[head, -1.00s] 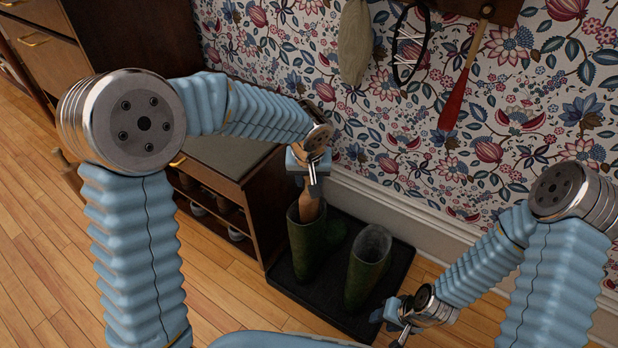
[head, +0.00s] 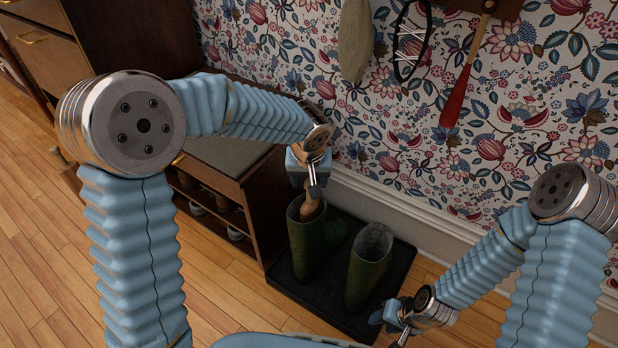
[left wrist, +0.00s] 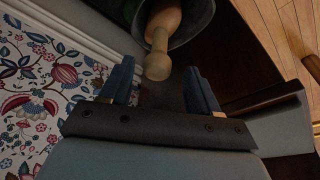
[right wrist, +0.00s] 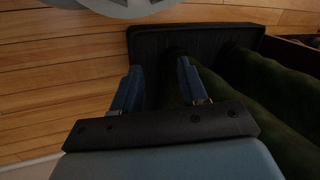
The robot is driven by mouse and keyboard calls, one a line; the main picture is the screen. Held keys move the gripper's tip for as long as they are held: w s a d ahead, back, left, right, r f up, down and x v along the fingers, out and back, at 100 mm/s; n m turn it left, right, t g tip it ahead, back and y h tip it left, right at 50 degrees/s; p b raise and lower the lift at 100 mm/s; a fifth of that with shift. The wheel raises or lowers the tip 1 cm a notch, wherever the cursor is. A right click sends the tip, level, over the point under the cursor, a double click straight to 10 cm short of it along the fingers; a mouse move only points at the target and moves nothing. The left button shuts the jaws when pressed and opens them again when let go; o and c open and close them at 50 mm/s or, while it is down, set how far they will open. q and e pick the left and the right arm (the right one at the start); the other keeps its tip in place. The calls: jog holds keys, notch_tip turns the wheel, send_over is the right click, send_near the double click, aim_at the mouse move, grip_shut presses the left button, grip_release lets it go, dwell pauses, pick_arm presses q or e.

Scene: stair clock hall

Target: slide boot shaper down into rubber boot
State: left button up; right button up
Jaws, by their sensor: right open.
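The wooden boot shaper (head: 312,210) stands in the mouth of the left green rubber boot (head: 312,250), with its upper part showing and the rest hidden inside. In the left wrist view its pale knob (left wrist: 158,66) points toward my left gripper (left wrist: 160,82). The fingers are apart, with a gap on each side of the knob, not closed on it. In the head view my left gripper (head: 317,188) is just above the boot. My right gripper (head: 402,334) is low at the tray's front right; its fingers are open and empty in the right wrist view (right wrist: 160,85).
A second green boot (head: 368,268) stands open and empty-looking on the same black tray (head: 286,278). A wooden shoe bench (head: 225,190) is close on the left. The papered wall and white skirting (head: 400,215) are behind. Wooden floor (head: 220,290) is clear at front left.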

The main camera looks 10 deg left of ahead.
pick_arm(q)
jog(key=shift+r, duration=0.2)
jog(key=shift+r+p, duration=0.9)
jog(key=shift+p, duration=0.05)
jog(key=v, duration=1.1)
jog(key=shift+p, duration=0.45)
pick_arm(e)
notch_tip(320, 180, up, 3)
jog(key=shift+f, duration=0.15)
pick_arm(q)
jog(key=shift+s, duration=0.25)
pick_arm(e)
jog(key=shift+s, duration=0.1)
